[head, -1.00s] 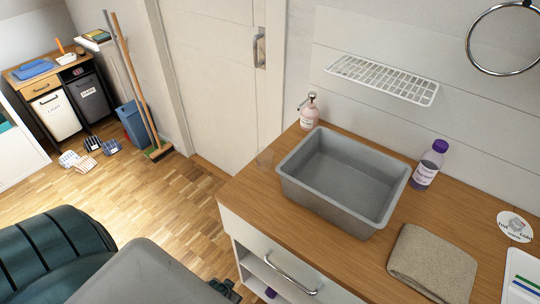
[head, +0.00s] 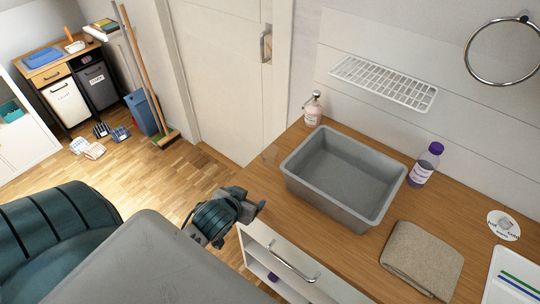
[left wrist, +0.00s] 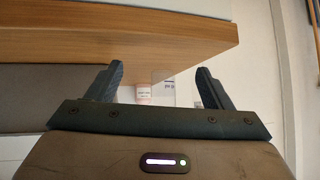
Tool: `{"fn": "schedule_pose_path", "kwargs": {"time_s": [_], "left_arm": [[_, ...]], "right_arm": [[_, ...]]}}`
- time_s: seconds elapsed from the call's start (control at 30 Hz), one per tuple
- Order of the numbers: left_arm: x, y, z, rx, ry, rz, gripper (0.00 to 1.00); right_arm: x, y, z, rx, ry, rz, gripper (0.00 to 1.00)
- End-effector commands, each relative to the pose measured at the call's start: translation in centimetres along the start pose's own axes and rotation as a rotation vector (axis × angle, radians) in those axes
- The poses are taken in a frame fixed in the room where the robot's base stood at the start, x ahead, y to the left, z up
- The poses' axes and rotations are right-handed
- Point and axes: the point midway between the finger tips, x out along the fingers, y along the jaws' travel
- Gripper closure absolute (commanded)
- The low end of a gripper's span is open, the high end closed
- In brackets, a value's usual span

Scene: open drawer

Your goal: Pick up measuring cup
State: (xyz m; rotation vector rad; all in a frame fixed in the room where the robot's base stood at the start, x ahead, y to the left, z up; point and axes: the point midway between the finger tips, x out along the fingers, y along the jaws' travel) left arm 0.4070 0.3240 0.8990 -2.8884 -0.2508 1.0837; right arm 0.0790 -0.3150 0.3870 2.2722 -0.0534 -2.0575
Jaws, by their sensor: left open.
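The measuring cup (head: 270,153) looks clear and faint. It stands on the wooden counter near its left corner, left of the grey basin. In the left wrist view the measuring cup (left wrist: 164,92) shows as a see-through shape with faint markings, beyond the fingers and between them. My left gripper (head: 254,208) is at the counter's front-left edge, in front of the cup and apart from it. In the left wrist view my left gripper (left wrist: 160,72) has its two fingers wide apart with nothing held. My right gripper is not in view.
The grey basin (head: 345,203) stands right of the cup. A pink soap bottle (head: 313,112) is behind, against the wall. A white drawer front with a handle (head: 292,267) is below the counter.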

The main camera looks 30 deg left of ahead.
Motion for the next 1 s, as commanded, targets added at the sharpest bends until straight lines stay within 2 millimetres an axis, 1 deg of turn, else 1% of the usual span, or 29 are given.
{"fn": "schedule_pose_path", "kwargs": {"time_s": [0.03,0.2,0.33,0.47,0.7,0.87,1.0], "left_arm": [[0.7,-0.4,-1.2,-0.008,0.05,0.0,0.26],[2.6,-1.4,-5.2,-0.047,0.224,0.024,0.26],[3.3,-1.8,-7.6,-0.068,0.325,0.051,0.26],[4.2,-1.9,-8.9,-0.079,0.363,0.065,0.26],[7.7,-1.7,-10.3,-0.079,0.365,0.066,0.26],[8.8,-1.6,-10.6,-0.079,0.364,0.066,0.26],[9.8,-1.8,-11.3,-0.08,0.362,0.066,0.26]], "right_arm": [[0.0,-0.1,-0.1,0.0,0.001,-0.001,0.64],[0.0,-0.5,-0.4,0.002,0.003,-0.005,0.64],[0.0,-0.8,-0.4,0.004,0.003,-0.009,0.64],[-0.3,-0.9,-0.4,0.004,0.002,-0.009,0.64],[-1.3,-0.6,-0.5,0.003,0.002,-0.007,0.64],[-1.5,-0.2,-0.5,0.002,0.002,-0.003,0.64],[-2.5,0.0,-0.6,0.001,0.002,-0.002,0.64]]}}
